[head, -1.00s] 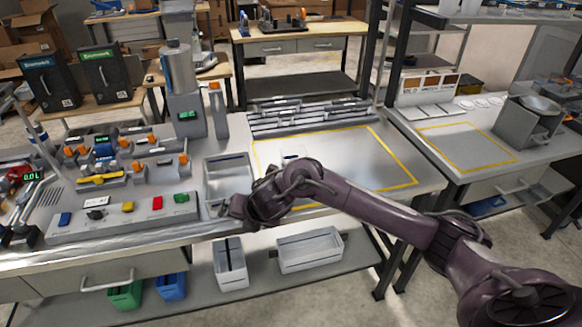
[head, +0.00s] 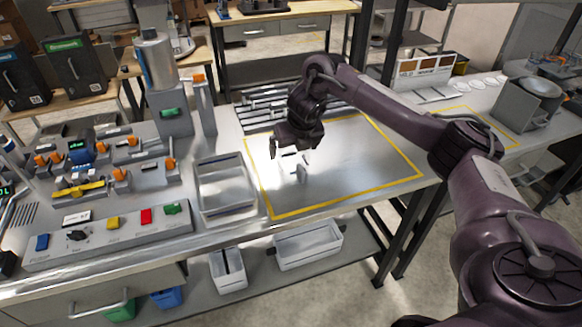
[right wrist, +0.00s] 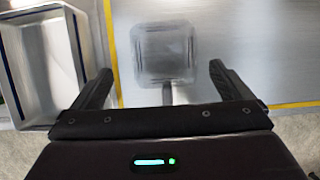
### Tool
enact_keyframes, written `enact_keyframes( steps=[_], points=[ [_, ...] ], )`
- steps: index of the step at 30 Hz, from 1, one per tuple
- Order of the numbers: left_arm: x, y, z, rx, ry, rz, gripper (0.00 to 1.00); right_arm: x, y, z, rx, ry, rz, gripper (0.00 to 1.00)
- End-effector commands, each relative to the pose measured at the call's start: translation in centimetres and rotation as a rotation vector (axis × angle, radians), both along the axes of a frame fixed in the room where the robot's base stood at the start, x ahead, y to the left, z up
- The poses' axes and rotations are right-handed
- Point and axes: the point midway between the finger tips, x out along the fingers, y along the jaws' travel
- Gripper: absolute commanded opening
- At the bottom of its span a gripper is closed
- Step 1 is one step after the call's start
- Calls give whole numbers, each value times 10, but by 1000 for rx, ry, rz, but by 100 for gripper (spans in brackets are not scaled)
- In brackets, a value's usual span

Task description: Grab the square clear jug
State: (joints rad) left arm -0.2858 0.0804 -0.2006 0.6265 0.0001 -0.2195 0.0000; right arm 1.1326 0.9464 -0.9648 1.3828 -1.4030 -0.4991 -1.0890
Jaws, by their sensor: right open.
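The square clear jug (right wrist: 165,50) stands on the worktop inside the yellow-taped area, near that area's left side. It looks see-through and somewhat blurred in the right wrist view, with its handle toward my gripper. In the head view the jug (head: 298,170) is faint and partly hidden under my gripper. My right gripper (head: 289,152) is above the jug and points down. In the right wrist view its two fingers (right wrist: 161,75) are spread wide, one on each side of the handle's line, with nothing between them gripped. My left gripper is not in view.
A grey open tray (head: 226,188) stands left of the taped area. Farther left are a control panel with coloured buttons (head: 110,232) and a dispenser (head: 168,85). Grey rails (head: 262,108) lie behind. The taped area's right part is clear.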

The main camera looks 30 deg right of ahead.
Motion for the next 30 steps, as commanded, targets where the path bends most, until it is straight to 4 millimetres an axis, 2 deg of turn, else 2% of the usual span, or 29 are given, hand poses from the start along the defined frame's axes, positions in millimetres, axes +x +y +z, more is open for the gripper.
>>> enact_keyframes(
  steps=[6, 9, 13, 20, 30],
  points=[
    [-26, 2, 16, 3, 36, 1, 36, 9, -7, -24, 0, 4, -3, 98],
    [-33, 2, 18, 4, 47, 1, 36, 15, -9, -39, 2, 2, -3, 98],
    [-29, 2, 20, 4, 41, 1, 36, 19, -10, -49, 1, 0, -2, 98],
    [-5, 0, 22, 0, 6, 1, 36, 19, -10, -50, 1, -2, -1, 98],
    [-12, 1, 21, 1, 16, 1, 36, 19, -10, -50, 0, -2, -1, 54]
  ],
)
